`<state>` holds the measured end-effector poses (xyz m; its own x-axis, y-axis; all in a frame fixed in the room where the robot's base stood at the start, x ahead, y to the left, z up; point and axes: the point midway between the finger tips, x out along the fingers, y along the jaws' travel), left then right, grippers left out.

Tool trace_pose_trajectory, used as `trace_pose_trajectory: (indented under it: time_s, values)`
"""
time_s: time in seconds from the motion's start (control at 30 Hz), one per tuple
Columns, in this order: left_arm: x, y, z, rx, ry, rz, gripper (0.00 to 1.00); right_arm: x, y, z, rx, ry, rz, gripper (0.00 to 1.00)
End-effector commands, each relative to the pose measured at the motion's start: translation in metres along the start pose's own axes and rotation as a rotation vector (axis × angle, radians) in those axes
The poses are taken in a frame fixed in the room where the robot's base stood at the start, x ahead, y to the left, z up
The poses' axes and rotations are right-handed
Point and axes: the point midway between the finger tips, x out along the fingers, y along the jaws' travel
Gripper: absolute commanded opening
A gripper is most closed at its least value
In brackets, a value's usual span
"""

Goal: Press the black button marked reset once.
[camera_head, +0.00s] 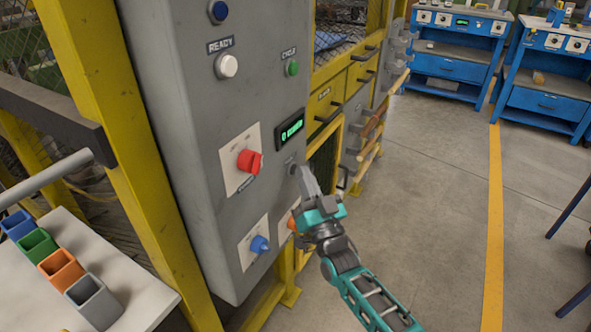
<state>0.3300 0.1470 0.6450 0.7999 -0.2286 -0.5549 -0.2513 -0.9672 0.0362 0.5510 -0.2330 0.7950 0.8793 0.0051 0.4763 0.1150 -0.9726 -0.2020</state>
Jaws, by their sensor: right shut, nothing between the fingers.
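A grey control cabinet (175,150) stands upright at the left centre. Below its small green-lit display (290,129) is a small dark button (291,169), mostly hidden by my right gripper; its label is too small to read. My right gripper (302,170) is shut and empty, its fingertips right at this dark button. I cannot tell whether they touch it. The teal right arm comes in from the lower right. My left gripper is not in view.
The cabinet also has a white button (227,66) marked ready, a green button (292,68), a blue button (218,11), a red knob (249,161) and a blue knob (260,244). Coloured bins (62,268) stand at left.

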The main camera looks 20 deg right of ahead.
Motion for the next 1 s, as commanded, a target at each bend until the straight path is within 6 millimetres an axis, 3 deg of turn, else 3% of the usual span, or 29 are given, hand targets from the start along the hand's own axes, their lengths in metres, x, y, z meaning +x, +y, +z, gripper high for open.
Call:
trace_pose_trajectory:
  time_s: [0.73, 1.0]
  values:
    - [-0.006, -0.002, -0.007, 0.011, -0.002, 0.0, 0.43, -0.013, 0.01, -0.011, -0.001, 0.0, 0.0, 0.0]
    - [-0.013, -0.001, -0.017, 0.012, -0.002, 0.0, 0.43, -0.032, 0.023, -0.025, -0.001, -0.002, 0.0, 0.0]
